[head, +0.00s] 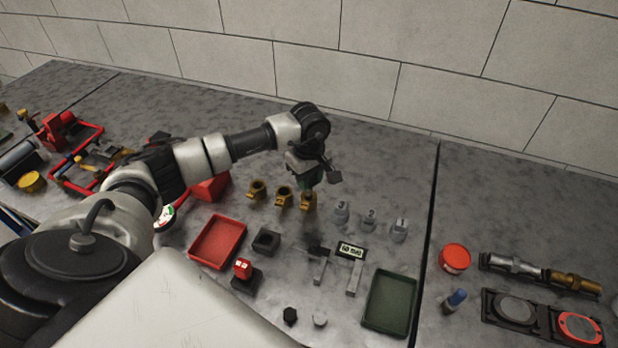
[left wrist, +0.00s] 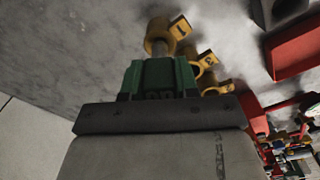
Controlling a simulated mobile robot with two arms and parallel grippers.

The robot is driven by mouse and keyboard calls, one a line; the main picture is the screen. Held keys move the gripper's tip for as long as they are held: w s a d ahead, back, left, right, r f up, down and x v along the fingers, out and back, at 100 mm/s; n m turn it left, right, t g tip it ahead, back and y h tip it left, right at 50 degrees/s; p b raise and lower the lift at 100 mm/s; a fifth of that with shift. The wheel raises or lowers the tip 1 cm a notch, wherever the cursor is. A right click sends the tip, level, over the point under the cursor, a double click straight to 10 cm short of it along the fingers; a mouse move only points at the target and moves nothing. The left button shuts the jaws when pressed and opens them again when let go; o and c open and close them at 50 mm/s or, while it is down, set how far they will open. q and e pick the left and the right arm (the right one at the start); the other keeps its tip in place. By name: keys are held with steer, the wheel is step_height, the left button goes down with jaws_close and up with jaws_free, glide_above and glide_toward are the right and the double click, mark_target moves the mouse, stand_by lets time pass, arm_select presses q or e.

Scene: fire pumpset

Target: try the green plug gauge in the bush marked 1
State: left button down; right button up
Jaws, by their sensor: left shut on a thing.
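My left gripper (head: 306,172) is shut on the green plug gauge (head: 311,178), whose green handle (left wrist: 160,76) fills the space in front of the jaws in the left wrist view. Its grey pin (left wrist: 160,48) points at the ring of the nearest brass bush (left wrist: 158,32). This is the right-hand one (head: 308,201) of three brass bushes in the head view. Its tab carries a dark mark that looks like a 1. The pin's tip is at the ring; I cannot tell how far it is inside. My right gripper is not in view.
Two more brass bushes (head: 283,195) (head: 257,190) stand close to the left. Grey numbered pieces (head: 369,219) stand to the right. A red tray (head: 219,243), a green tray (head: 390,303) and small blocks lie nearer. The wall is behind.

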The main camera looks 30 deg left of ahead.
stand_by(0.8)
arm_select(q)
steer(key=shift+f+b, duration=0.7)
steer(key=shift+b, duration=0.25)
steer(key=shift+r, duration=0.15)
stand_by(1.1)
steer(key=shift+r, duration=0.1)
steer(key=shift+r+p, duration=0.95)
steer(key=shift+r, duration=0.7)
steer(key=shift+f, duration=0.15)
steer(key=shift+f+b, duration=1.05)
steer(key=shift+b, duration=0.1)
steer(key=shift+b, duration=0.35)
